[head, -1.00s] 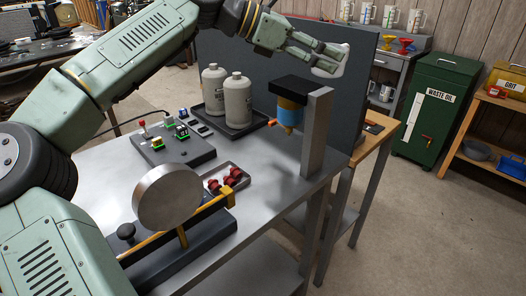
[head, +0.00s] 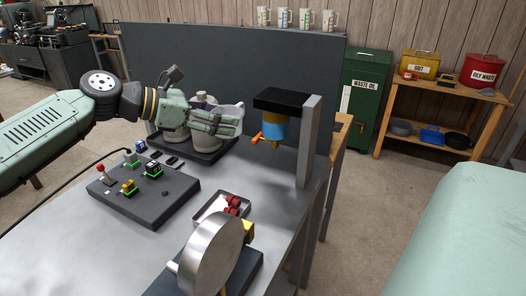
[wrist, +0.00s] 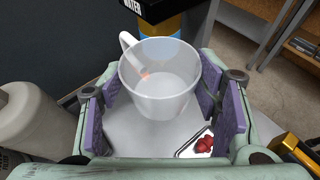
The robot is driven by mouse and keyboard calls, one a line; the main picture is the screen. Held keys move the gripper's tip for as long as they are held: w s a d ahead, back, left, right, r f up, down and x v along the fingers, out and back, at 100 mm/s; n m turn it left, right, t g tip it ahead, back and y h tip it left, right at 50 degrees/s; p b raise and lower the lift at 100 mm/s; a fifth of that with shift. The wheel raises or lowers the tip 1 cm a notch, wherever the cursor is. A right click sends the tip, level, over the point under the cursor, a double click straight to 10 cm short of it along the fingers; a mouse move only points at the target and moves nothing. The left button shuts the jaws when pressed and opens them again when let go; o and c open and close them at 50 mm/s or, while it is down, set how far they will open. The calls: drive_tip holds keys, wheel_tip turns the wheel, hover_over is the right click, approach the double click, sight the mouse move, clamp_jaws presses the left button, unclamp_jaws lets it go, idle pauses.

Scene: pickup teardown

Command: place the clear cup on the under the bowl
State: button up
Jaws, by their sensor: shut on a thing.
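My gripper (head: 238,122) is shut on the clear cup (wrist: 158,88), a see-through cup with a handle, held upright between the purple finger pads. In the head view the cup (head: 228,108) is mostly hidden behind the fingers. The bowl is the blue and amber container (head: 274,131) hanging under the black top of a metal stand, with an orange tap at its lower left. The cup is left of the bowl in the head view, above the table and apart from it. In the wrist view the bowl (wrist: 178,45) shows just beyond the cup, partly hidden by it.
A metal post (head: 308,142) stands right of the bowl. Two bottles in a dark tray (head: 205,153) are behind my gripper. A control box (head: 145,198), a small tray of red parts (head: 212,207) and a round metal disc (head: 212,255) are in front. The tabletop below the bowl looks clear.

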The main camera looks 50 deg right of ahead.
wheel_tip(320, 180, down, 14)
drive_tip(key=b, duration=0.3)
drive_tip(key=shift+a+f, duration=0.1)
drive_tip(key=shift+f, duration=0.15)
drive_tip(key=s+d, duration=0.1)
drive_tip(key=d, duration=0.1)
drive_tip(key=s+d, duration=0.1)
drive_tip(key=d, duration=0.2)
drive_tip(key=s+d, duration=0.1)
drive_tip(key=d, duration=0.2)
drive_tip(key=shift+s+d+p, duration=0.1)
drive_tip(key=shift+p, duration=0.3)
drive_tip(key=shift+s+d, duration=0.25)
drive_tip(key=shift+d, duration=0.4)
drive_tip(key=x, duration=0.3)
drive_tip(key=shift+f, duration=0.1)
drive_tip(key=shift+f+b, duration=0.15)
drive_tip(key=shift+b, duration=0.2)
drive_tip(key=o, duration=1.2)
drive_tip(key=shift+o, duration=0.2)
